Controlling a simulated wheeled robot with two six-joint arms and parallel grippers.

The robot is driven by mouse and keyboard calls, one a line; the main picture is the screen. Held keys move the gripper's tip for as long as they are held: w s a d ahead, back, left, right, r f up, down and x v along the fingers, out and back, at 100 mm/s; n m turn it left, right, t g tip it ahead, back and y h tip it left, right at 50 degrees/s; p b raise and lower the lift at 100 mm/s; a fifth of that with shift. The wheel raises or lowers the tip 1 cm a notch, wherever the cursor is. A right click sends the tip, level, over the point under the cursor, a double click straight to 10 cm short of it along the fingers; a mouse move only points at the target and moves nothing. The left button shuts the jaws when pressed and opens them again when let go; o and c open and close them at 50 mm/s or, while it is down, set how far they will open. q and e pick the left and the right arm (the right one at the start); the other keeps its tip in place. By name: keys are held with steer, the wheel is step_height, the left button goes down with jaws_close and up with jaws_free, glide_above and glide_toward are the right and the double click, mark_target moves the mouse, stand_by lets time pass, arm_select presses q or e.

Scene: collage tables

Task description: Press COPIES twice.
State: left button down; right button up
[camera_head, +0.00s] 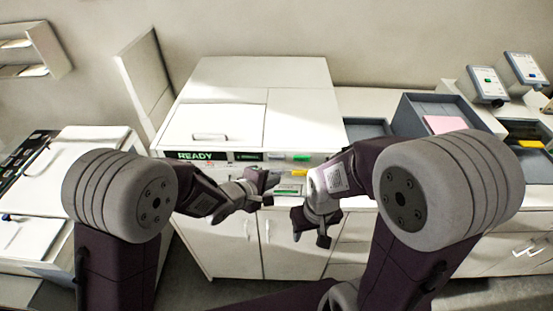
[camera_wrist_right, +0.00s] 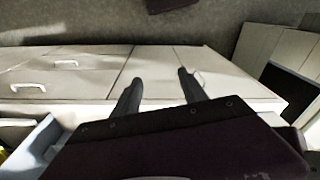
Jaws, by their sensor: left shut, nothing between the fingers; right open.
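A white copier (camera_head: 270,75) stands at the back centre. Its front edge carries a dark READY display (camera_head: 195,156), a second small dark panel (camera_head: 247,156) and a green-marked piece (camera_head: 302,157). I cannot read any COPIES label. My left gripper (camera_head: 270,189) is shut and empty, just in front of the copier's front strip, which my arm partly hides. My right gripper (camera_head: 311,236) is open and empty, lower and to the right, in front of the cabinet doors. Its spread fingers also show in the right wrist view (camera_wrist_right: 158,90).
A yellow piece (camera_head: 298,173) and a green-striped piece (camera_head: 288,191) lie between my grippers. White cabinets (camera_head: 225,240) with handles stand below. A grey box holding pink paper (camera_head: 443,124) and small keypads (camera_head: 487,84) are at right. A white table (camera_head: 90,160) is at left.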

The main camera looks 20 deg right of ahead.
jaws_close()
stand_by(1.5)
